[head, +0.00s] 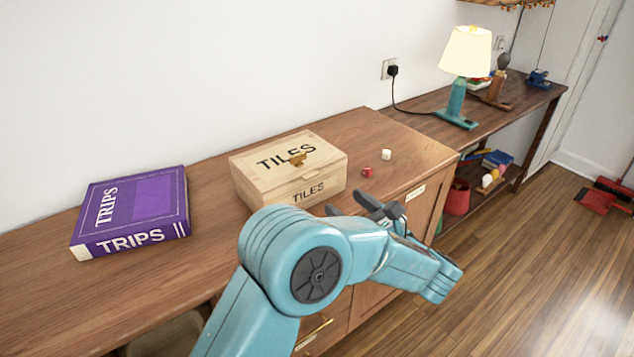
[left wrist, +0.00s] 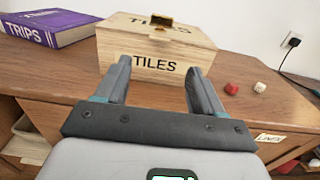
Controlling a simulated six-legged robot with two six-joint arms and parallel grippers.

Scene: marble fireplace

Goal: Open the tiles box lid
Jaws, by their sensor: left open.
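The tiles box (head: 262,186) is a pale wooden box marked TILES on its lid and front, standing on the brown cabinet top. My left gripper (head: 362,204) is open and empty, in front of the box's front face and apart from the brass piece. It also shows in the left wrist view (left wrist: 158,82). My right gripper is not in view.
A purple TRIPS book (head: 135,205) lies left of the box. A red die (head: 366,171) and a white die (head: 386,154) lie right of it. A lamp (head: 466,60) stands on the farther table. The cabinet top between book and box is clear.

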